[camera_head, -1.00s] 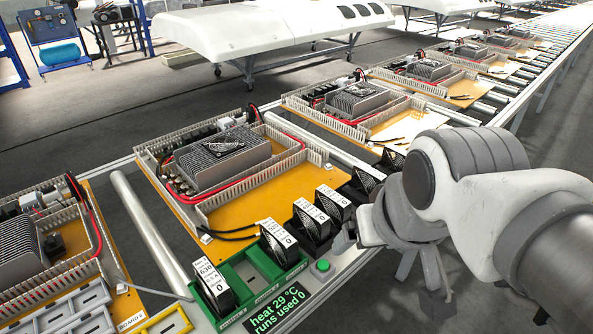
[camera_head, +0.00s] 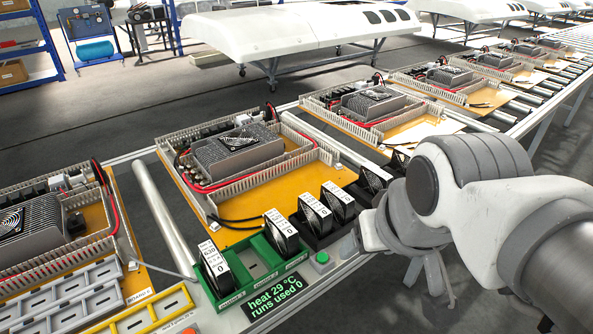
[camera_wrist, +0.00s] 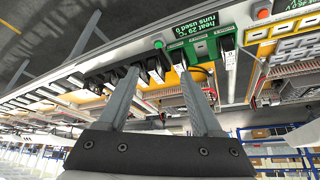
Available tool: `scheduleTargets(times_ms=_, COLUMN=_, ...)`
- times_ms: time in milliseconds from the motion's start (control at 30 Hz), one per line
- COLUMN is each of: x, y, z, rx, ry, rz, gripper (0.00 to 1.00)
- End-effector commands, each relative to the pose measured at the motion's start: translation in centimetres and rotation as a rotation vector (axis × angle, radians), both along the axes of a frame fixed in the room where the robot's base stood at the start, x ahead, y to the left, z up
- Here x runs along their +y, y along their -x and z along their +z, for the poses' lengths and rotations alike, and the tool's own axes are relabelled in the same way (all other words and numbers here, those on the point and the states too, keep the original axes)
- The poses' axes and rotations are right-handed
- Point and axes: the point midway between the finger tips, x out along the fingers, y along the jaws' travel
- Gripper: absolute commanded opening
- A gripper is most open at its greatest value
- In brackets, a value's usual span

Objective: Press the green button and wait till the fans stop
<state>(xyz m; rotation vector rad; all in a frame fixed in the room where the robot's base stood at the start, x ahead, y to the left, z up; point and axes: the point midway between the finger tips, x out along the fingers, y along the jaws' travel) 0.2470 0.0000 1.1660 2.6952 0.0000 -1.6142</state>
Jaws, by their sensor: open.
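The green button (camera_head: 322,257) sits on a small grey box at the bench's front edge, right of the green tray; it also shows in the wrist view (camera_wrist: 158,44). My gripper (camera_wrist: 160,72) is open and empty, its two fingers apart, with the button beyond the tips. In the head view my wrist mostly hides the fingers, to the right of the button. Black fan units with white labels stand in the green tray (camera_head: 262,262), one at the left (camera_head: 213,270) and one at the right (camera_head: 281,232). I cannot tell whether any fan turns.
A display (camera_head: 275,300) in front of the tray reads heat 29 °C, runs used 0. More black units (camera_head: 338,200) stand in black holders near my wrist. Boards with grey finned boxes (camera_head: 238,150) line the bench. A red button (camera_wrist: 262,14) shows in the wrist view.

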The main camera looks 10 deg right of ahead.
Motion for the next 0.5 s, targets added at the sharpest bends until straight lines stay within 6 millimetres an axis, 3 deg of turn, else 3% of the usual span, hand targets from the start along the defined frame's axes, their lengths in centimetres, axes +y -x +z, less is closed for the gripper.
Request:
scheduleTargets(times_ms=33, x=0.00, y=0.00, z=0.00, rx=0.000, ry=0.000, rz=0.000, gripper=0.56)
scheduleTargets(times_ms=333, x=0.00, y=0.00, z=0.00, rx=0.000, ry=0.000, rz=0.000, gripper=0.02)
scheduleTargets(times_ms=500, x=0.00, y=0.00, z=0.00, rx=0.000, ry=0.000, rz=0.000, gripper=0.00)
